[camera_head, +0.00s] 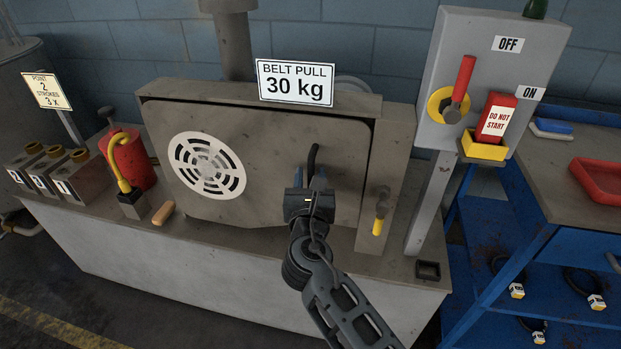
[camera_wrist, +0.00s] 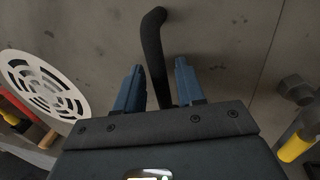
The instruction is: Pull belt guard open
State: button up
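The belt guard (camera_head: 255,145) is a grey panel with a round white vent grille (camera_head: 207,165), standing in its frame on the machine bench. Its panel also fills the wrist view (camera_wrist: 215,50). A black bent handle (camera_head: 313,152) stands on the right part of the guard. In the wrist view the handle (camera_wrist: 154,50) rises between the two blue fingers of my gripper (camera_wrist: 158,88). The fingers are apart, with gaps on both sides of the handle. The handle's lower end is hidden behind my gripper. My gripper (camera_head: 309,180) is in front of the guard in the head view.
A yellow-handled latch (camera_head: 380,212) is on the frame right of the guard. A switch box (camera_head: 490,70) with a red lever and a "DO NOT START" tag stands farther right. A red oil can (camera_head: 135,160) and a wooden-coloured piece (camera_head: 163,213) are at left. A blue cart (camera_head: 530,250) is at right.

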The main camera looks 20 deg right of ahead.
jog(key=shift+c, duration=0.2)
grip_shut()
dwell(0.4)
